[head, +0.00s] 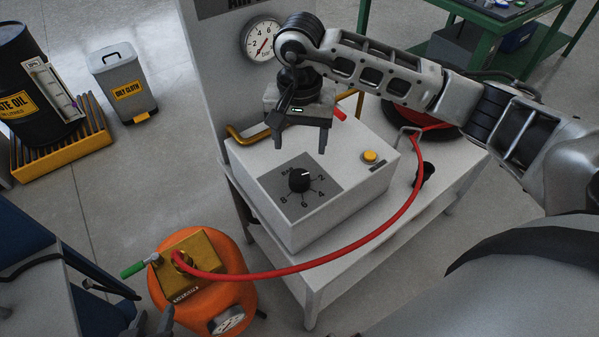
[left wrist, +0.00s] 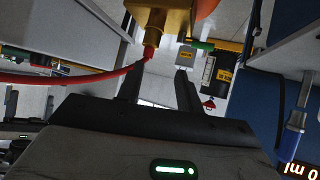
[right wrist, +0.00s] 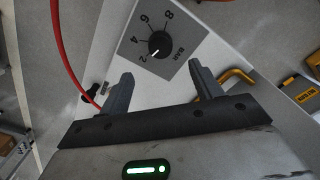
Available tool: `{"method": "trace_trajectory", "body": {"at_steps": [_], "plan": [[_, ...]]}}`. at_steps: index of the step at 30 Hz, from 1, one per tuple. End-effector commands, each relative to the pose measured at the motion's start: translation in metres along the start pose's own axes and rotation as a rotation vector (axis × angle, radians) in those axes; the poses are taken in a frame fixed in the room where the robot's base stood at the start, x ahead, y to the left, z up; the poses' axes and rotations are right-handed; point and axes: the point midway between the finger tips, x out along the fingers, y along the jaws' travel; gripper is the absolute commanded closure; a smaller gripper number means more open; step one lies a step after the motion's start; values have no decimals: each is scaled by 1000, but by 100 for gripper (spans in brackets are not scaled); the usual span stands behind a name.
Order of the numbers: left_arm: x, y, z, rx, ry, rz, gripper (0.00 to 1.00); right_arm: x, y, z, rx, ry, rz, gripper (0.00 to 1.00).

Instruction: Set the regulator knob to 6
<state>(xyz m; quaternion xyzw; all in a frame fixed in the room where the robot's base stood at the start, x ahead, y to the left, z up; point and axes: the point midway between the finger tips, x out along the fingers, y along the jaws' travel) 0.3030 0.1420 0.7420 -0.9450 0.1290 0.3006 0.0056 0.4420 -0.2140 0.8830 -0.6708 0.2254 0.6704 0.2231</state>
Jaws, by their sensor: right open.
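The regulator knob (head: 299,180) is black and round on a grey dial plate (head: 284,199) marked BAR, 2, 4, 6, 8, on top of a white box. Its white pointer mark points near the 2; the knob also shows in the right wrist view (right wrist: 159,43). My right gripper (head: 300,146) is open and empty, fingers downward, apart from the knob and just beyond it in the head view.
A round gauge (head: 262,39) is on the panel behind. A yellow button (head: 370,157) sits right of the dial. A red hose (head: 318,265) runs from the orange tank (head: 233,290) around the box's front.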

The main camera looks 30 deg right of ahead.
Motion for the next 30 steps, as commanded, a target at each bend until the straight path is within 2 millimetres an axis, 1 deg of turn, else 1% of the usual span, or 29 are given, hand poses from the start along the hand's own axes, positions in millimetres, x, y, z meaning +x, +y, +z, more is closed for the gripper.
{"method": "trace_trajectory", "body": {"at_steps": [1,9,12,15,18,21,28,29,30], "plan": [[-1,0,0,2,-3,0,64,12,1,1,1,-6,3,36],[-1,0,5,7,-20,-3,64,70,0,2,1,-5,0,36],[-1,-1,6,9,-23,-3,64,86,0,2,1,-4,0,36],[-2,-1,6,10,-23,-3,64,98,-1,1,1,-3,-2,36],[-2,-1,5,11,-22,-4,64,105,-1,1,1,-3,-2,36],[-2,-1,5,11,-22,-4,64,108,-1,1,1,-2,-4,36],[-2,-1,4,11,-19,-4,64,109,-1,1,1,-1,-4,36],[-2,-1,4,11,-19,-4,64,109,-1,1,1,-1,-3,38],[-2,-1,4,11,-18,-4,64,109,-1,1,1,-1,-3,49]]}}
